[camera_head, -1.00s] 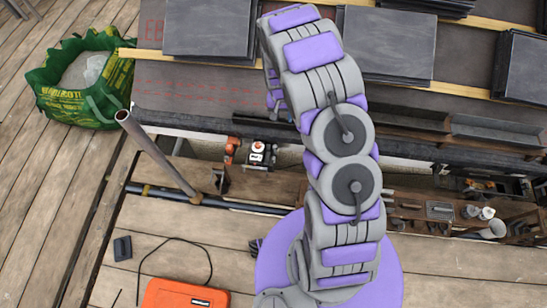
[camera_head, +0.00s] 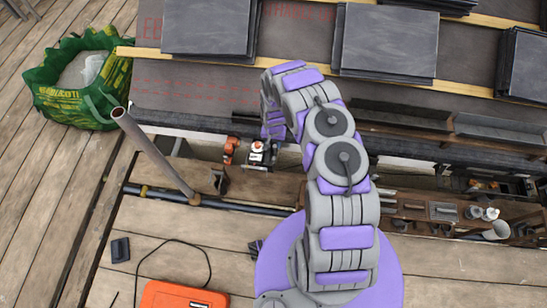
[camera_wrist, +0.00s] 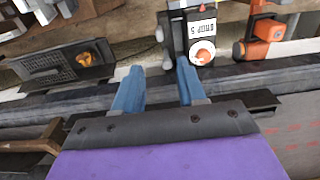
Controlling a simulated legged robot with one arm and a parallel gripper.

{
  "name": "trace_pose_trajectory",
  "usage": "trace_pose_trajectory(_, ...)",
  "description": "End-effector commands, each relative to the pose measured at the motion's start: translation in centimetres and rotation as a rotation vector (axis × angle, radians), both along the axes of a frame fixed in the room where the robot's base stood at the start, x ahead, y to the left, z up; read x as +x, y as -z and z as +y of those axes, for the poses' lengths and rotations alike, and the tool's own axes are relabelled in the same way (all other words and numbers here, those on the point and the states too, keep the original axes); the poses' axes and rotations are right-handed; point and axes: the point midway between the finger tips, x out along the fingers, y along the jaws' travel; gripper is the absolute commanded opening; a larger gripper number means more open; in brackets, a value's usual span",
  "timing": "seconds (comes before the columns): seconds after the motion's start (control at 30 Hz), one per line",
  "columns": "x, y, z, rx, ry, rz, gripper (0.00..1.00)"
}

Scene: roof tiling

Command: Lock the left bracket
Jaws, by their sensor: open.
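A bracket device with a white label and a round white dial with an orange centre (camera_wrist: 203,52) is near the top of the wrist view. It also shows in the head view (camera_head: 257,153), at the roof's lower edge. I cannot tell whether it is locked. My gripper (camera_wrist: 158,78) has two blue fingers spread apart with nothing between them. The right finger points just left of the dial and appears apart from it. In the head view my gripper is mostly hidden by my arm, just above the bracket device.
An orange clamp-like part (camera_wrist: 265,30) stands beside the bracket device. A dark vented box with an orange knob (camera_wrist: 85,60) lies to the left in the wrist view. A slanted metal pipe (camera_head: 155,155) and a green bag (camera_head: 80,80) are left. Slate stacks (camera_head: 385,40) lie on the roof.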

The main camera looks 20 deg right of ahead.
Motion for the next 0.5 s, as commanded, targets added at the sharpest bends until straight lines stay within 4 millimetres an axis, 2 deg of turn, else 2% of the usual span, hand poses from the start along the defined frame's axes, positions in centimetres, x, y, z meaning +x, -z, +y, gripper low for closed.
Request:
trace_pose_trajectory(0.03, -0.1, 1.6, 0.1, 0.002, 0.000, 0.002, 0.40)
trace_pose_trajectory(0.1, -0.2, 3.0, 0.1, 0.003, 0.000, 0.003, 0.40)
trace_pose_trajectory(0.5, -0.2, 10.2, 0.1, 0.002, 0.000, 0.004, 0.40)
